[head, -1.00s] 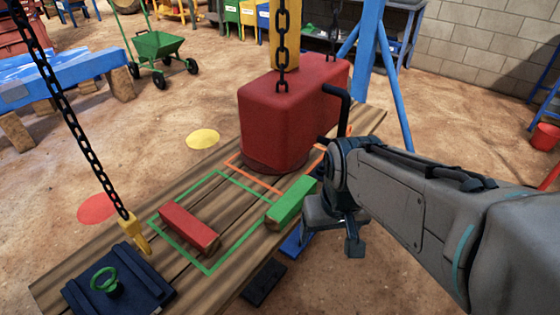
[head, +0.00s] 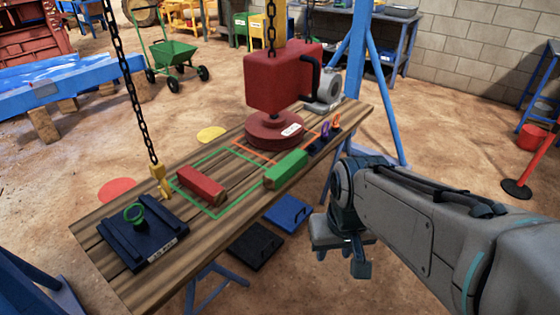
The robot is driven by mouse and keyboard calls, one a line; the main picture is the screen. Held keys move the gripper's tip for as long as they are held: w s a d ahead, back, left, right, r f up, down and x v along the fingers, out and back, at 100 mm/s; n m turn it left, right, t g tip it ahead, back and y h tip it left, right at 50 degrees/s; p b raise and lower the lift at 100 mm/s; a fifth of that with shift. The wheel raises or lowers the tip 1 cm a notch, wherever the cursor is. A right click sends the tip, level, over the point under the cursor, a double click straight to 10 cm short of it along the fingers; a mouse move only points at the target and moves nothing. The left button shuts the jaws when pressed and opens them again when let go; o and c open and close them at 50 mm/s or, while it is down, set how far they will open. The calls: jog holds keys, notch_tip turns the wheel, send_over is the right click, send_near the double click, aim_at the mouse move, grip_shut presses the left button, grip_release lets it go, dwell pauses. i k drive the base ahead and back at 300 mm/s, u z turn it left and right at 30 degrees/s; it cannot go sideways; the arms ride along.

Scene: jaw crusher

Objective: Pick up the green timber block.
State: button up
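The green timber block (head: 286,170) lies on the wooden bench top (head: 125,270), across the right end of a green painted outline (head: 215,214). A red timber block (head: 201,185) lies inside the left part of that outline. My gripper (head: 345,258) hangs to the right of the bench's front edge, apart from the green block and lower right of it in the picture. It appears to hold nothing. Its fingers are partly hidden by its own body, so their opening is unclear.
A red machine (head: 280,80) on a round base stands behind the green block, with chains above. A dark blue plate (head: 133,238) with a green ring lies at the bench's left end. Black (head: 255,248) and blue (head: 288,213) mats lie on the floor. A blue post (head: 360,60) stands behind.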

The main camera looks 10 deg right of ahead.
aim_at(276, 176)
jog(key=z, duration=1.2)
jog(key=i, duration=1.55)
jog(key=u, duration=0.5)
jog(key=i, duration=0.85)
jog(key=u, duration=1.3)
jog(key=i, duration=0.4)
jog(key=u, duration=0.45)
